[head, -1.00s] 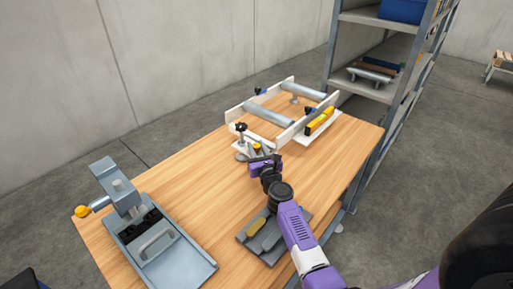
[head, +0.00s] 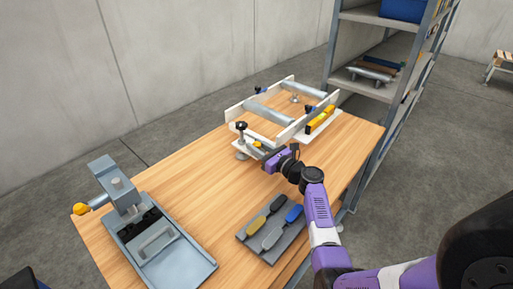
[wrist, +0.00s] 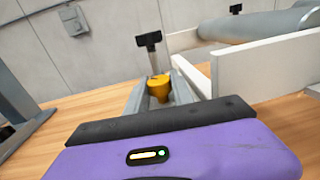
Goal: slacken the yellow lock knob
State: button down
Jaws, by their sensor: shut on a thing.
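The wrist view shows the knob (wrist: 158,87) upright at the picture's middle, just past the black front edge of my gripper. My gripper (head: 265,151) is at the knob from the near right side and is shut on it.
A black-topped post (head: 241,127) stands close to the knob. A grey tray (head: 239,237) with several handled tools lies nearer on the table. A grey fixture (head: 118,187) with an orange-yellow ball stands at left. Bare wood lies between them.

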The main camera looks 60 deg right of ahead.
jog(key=shift+n+t+y+b, duration=0.3)
jog(key=shift+n+y, duration=0.6)
jog(key=shift+y, duration=0.6)
jog(key=c, duration=1.4)
grip_release()
jog(key=shift+s+a+b, duration=0.15)
jog(key=shift+s+a, duration=0.05)
jog(key=shift+s, duration=1.1)
jog(key=shift+s+a+b, duration=0.1)
jog(key=shift+s+a, duration=0.15)
jog(key=shift+s, duration=1.05)
jog(key=shift+s+a+b, duration=0.15)
jog(key=shift+s+a, duration=0.05)
jog(key=shift+s, duration=1.1)
